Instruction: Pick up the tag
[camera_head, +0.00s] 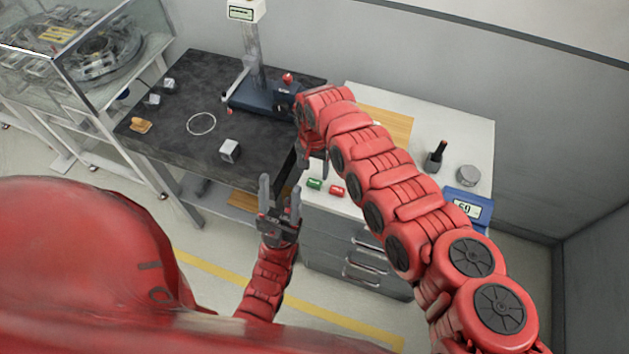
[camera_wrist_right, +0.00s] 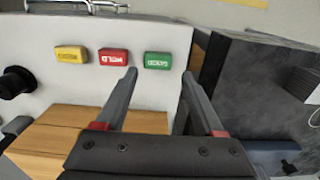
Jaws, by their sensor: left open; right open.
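Three small tags lie in a row on the white cabinet top in the right wrist view: a yellow one (camera_wrist_right: 71,53), a red one marked HOLD (camera_wrist_right: 113,56) and a green one (camera_wrist_right: 158,60). In the head view the green tag (camera_head: 314,184) and red tag (camera_head: 337,191) show near the front edge; the yellow one is not visible there. My right gripper (camera_wrist_right: 158,76) is open and empty, with the green tag beyond the gap between its fingertips. In the head view my right gripper (camera_head: 312,165) is partly hidden by its arm. My left gripper (camera_head: 280,195) is open and empty, in front of the furniture.
The dark table (camera_head: 180,100) at left bears a grey cube (camera_head: 229,150), a white ring (camera_head: 201,124) and a stand with a display (camera_head: 255,60). The cabinet top has a wooden board (camera_head: 385,125), a black-handled item (camera_head: 435,157), a grey cylinder (camera_head: 467,176) and a blue scale (camera_head: 465,205).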

